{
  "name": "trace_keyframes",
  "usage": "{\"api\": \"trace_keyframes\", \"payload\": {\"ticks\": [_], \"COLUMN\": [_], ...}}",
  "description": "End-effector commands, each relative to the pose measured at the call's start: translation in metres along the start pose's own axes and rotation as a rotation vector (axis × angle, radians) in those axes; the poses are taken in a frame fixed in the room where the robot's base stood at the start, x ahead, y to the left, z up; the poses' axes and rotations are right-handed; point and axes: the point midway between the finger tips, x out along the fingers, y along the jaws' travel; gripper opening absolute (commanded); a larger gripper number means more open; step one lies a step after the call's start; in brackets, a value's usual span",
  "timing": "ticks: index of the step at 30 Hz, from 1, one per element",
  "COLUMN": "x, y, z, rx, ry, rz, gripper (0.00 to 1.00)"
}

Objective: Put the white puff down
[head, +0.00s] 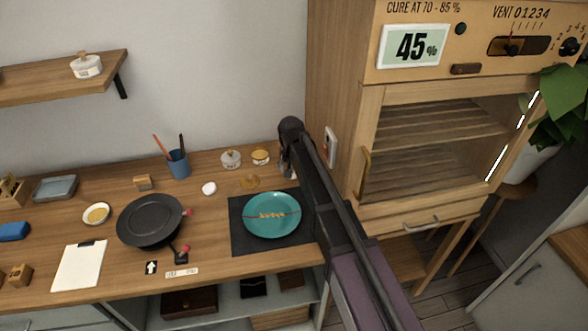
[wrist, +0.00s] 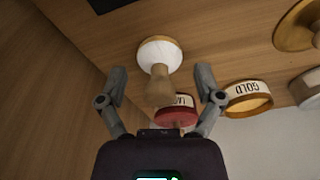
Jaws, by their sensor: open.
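The white puff (wrist: 160,52) shows in the wrist view as a round white pad with a tan wooden handle pointing toward the camera. Its pad appears to rest on the wooden bench. My gripper (wrist: 161,76) is open, with one finger on each side of the handle and visible gaps between. In the head view my gripper (head: 287,163) is low over the bench's back right corner, beside the cabinet.
A red-rimmed jar (wrist: 178,115) stands close by the handle, and a gold-labelled jar (wrist: 247,98) is to its right. A teal plate (head: 272,215) lies on a dark mat (head: 240,238). The wooden cabinet (head: 335,110) stands right beside my arm.

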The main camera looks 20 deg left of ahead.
Motion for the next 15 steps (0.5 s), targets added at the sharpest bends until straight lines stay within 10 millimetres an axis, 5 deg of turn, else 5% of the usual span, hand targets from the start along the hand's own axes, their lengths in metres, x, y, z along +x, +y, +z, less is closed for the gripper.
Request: {"api": "trace_keyframes", "payload": {"ticks": [15], "x": [-0.048], "y": [0.000], "z": [0.000], "rx": [0.000], "ry": [0.000], "rz": [0.000], "gripper": [0.85]}}
